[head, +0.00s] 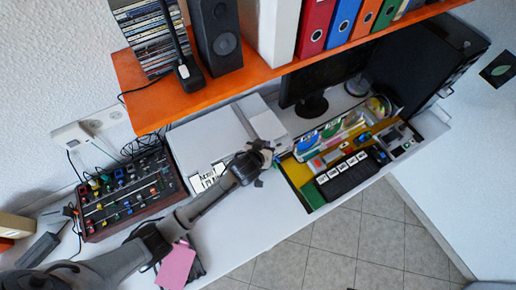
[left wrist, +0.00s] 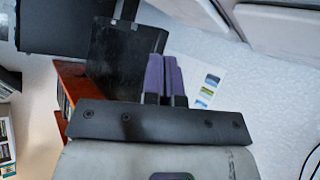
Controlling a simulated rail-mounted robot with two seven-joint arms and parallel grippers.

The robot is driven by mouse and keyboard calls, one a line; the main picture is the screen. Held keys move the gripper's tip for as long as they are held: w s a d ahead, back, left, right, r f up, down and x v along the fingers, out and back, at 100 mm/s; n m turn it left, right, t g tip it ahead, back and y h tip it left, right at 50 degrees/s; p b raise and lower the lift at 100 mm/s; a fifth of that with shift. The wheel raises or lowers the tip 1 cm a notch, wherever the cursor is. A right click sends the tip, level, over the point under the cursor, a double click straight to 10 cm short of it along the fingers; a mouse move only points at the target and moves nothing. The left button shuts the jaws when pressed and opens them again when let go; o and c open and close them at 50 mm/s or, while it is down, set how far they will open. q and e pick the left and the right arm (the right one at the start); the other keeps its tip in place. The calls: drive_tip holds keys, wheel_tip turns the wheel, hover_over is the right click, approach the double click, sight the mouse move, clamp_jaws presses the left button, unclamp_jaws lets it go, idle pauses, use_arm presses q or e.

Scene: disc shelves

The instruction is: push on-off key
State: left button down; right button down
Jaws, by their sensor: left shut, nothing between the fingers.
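I cannot pick out an on-off key in either view. My left gripper (head: 265,150) is at the front right corner of a white box-shaped device (head: 205,145), perhaps a printer, on the desk. The gripper hides part of that corner, and I cannot tell whether it touches it. In the left wrist view the purple fingers (left wrist: 165,75) are together, with nothing between them. A mixer-like box with many knobs (head: 125,195) stands on the desk at the left. My right gripper is not in view.
An orange shelf (head: 150,112) with a black speaker (head: 215,40) and binders (head: 315,28) hangs above the desk. Pink paper (head: 177,266) lies near my left arm.

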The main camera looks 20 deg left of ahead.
use_arm(q)
drive_tip(key=f+b, duration=0.1)
drive_tip(key=w+a+f+b, duration=0.1)
drive_tip(key=f+b, duration=0.1)
drive_tip(key=a+f+b, duration=0.1)
drive_tip(key=f+b, duration=0.1)
drive_tip(key=shift+w, duration=0.25)
drive_tip(key=shift+w+a+f+b, duration=0.25)
drive_tip(key=shift+f+b, duration=0.15)
drive_tip(key=shift+f, duration=0.1)
drive_tip(key=shift+w+a+f+b, duration=0.1)
drive_tip(key=shift+a+f+b, duration=0.15)
drive_tip(key=shift+f+b, duration=0.2)
drive_tip(key=shift+w+a+f, duration=0.1)
drive_tip(key=shift+f, duration=0.15)
drive_tip(key=shift+w+a+f, duration=0.25)
drive_tip(key=shift+a+f, duration=0.05)
drive_tip(key=shift+f, duration=0.4)
idle(1.8)
drive_tip(key=shift+s+d+r+p, duration=0.15)
drive_tip(key=shift+r+p, duration=0.2)
drive_tip(key=shift+p, duration=0.1)
drive_tip(key=shift+s+d+r+p, duration=0.1)
drive_tip(key=shift+d+r+p, duration=0.05)
drive_tip(key=shift+r+p, duration=0.25)
